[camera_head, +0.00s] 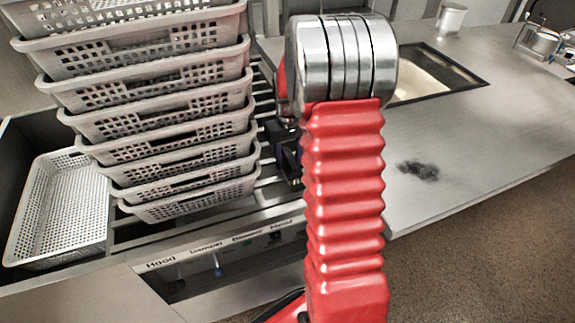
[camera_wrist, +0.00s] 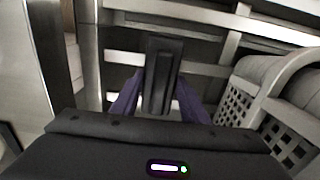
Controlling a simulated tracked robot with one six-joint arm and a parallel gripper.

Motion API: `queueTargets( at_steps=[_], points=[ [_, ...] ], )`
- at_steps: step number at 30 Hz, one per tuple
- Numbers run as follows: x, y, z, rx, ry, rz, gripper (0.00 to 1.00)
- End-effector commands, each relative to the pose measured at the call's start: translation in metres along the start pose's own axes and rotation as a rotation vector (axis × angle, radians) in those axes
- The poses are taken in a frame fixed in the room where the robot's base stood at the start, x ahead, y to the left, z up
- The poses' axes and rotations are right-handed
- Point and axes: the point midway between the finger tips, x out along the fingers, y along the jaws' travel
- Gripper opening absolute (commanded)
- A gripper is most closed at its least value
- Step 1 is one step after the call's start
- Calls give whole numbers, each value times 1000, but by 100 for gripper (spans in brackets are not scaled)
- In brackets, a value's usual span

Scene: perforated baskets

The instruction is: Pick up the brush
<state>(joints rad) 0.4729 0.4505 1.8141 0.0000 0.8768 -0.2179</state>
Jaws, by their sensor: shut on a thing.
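A dark, blocky thing (camera_wrist: 162,68), which I take to be the brush, shows in the wrist view between the two purple fingers of my gripper (camera_wrist: 158,98). My gripper is shut on it. Its dark upper part stands out past the fingertips, over metal slats. In the head view, my gripper (camera_head: 290,158) is a small dark shape just right of the basket stack, partly hidden behind my red arm. The brush cannot be made out clearly there.
A tall stack of white perforated baskets (camera_head: 165,130) stands close left of my gripper, on a slatted rack. Another basket (camera_head: 65,205) lies at far left. The grey counter (camera_head: 470,140) at right has a sink (camera_head: 430,75), a dark smudge (camera_head: 418,170) and a white cup (camera_head: 451,17).

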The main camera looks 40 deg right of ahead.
Motion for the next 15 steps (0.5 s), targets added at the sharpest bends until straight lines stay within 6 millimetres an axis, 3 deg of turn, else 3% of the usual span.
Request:
queueTargets(
  at_steps=[5, 15],
  points=[
    [0, 0, 0, 0, 0, 0, 15],
    [-6, 0, 0, -1, 1, 0, 15]
  ],
)
